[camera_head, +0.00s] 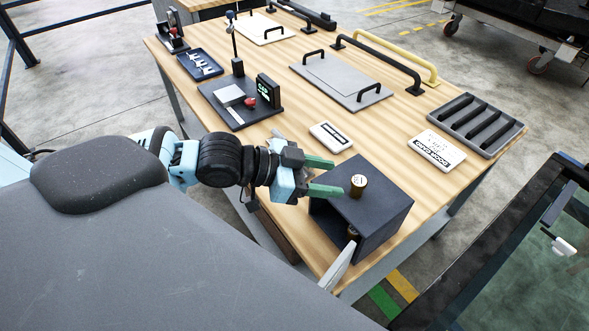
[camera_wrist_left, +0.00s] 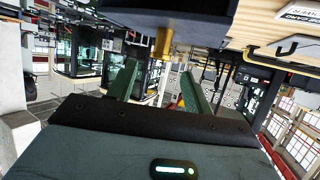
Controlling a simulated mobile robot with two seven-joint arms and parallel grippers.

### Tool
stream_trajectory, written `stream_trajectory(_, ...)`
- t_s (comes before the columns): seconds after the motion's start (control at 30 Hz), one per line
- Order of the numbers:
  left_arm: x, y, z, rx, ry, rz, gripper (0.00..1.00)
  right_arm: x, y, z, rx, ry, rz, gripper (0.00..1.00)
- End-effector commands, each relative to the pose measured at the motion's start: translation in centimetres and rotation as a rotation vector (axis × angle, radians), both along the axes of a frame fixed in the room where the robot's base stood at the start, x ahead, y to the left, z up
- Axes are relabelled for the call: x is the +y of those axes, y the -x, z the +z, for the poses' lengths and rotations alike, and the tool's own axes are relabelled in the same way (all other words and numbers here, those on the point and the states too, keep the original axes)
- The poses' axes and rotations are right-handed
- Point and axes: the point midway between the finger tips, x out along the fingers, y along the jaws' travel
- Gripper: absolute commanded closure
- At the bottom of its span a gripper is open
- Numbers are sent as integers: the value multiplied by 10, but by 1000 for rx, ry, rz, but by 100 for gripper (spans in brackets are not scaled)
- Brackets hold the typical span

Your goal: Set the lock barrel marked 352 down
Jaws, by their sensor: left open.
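A brass lock barrel (camera_head: 358,185) stands upright on top of a dark box (camera_head: 385,207) near the table's front edge. Its pale top face bears a mark too small to read. My left gripper (camera_head: 329,176) is open, its green fingers pointing at the barrel from the left, just short of it in the head view. In the left wrist view the barrel (camera_wrist_left: 163,42) appears between and beyond the two open fingers (camera_wrist_left: 160,76), against the dark box (camera_wrist_left: 170,17). I cannot tell whether a finger touches it. My right gripper is not in view.
A second brass piece (camera_head: 352,232) sits on the box's front side, by a pale flat panel (camera_head: 340,266). White label cards (camera_head: 330,137) (camera_head: 437,150), a slotted grey tray (camera_head: 475,124) and a dark fixture (camera_head: 240,105) lie around. Bare wood (camera_head: 385,135) lies behind the box.

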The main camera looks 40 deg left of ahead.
Motion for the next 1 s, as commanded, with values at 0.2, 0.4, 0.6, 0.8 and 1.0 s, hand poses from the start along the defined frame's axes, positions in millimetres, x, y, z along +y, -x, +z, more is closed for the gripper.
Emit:
stream_trajectory(0.2, 21, 20, 10, 3, -5, 1, 49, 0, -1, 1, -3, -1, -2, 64)
stream_trajectory(0.4, 35, 33, 20, 1, -3, 3, 49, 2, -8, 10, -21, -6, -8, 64)
stream_trajectory(0.6, 43, 41, 25, 0, -1, 0, 49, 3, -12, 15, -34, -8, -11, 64)
stream_trajectory(0.8, 45, 43, 26, 1, 1, -2, 49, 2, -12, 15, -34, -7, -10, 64)
stream_trajectory(1.0, 45, 43, 26, 1, 1, -1, 49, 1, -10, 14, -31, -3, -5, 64)
